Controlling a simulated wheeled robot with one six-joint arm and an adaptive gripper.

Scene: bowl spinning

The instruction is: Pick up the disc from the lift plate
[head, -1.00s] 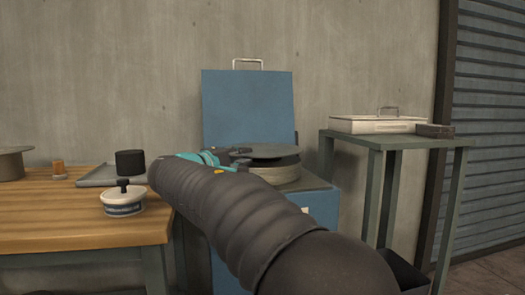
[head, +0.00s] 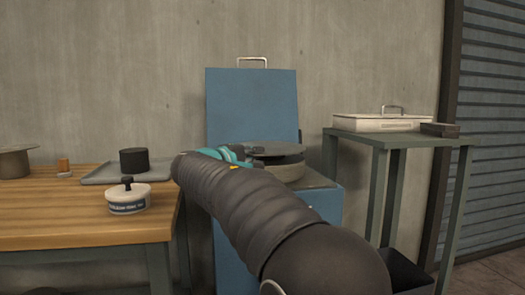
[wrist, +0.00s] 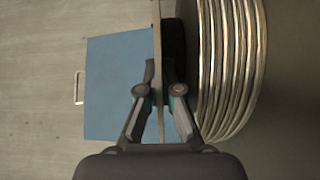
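The disc is a thin dark round plate (head: 275,149) lying roughly level above a pale round stack on the blue machine in the head view. In the wrist view the disc (wrist: 158,20) shows edge-on as a narrow upright strip. My gripper (wrist: 160,70) is at the disc's near edge, one finger on each face, and looks shut on it. A short black cylinder (wrist: 174,40), perhaps the lift plate, stands between the disc and a ribbed pale stack (wrist: 230,65). In the head view my arm hides much of my gripper (head: 253,151).
The blue machine's upright panel (head: 252,105) rises behind the disc. A wooden table (head: 70,220) at left holds a tray, a black cylinder and a lidded pot (head: 128,200). A grey-green stand (head: 400,139) at right carries a flat lidded box (head: 382,122).

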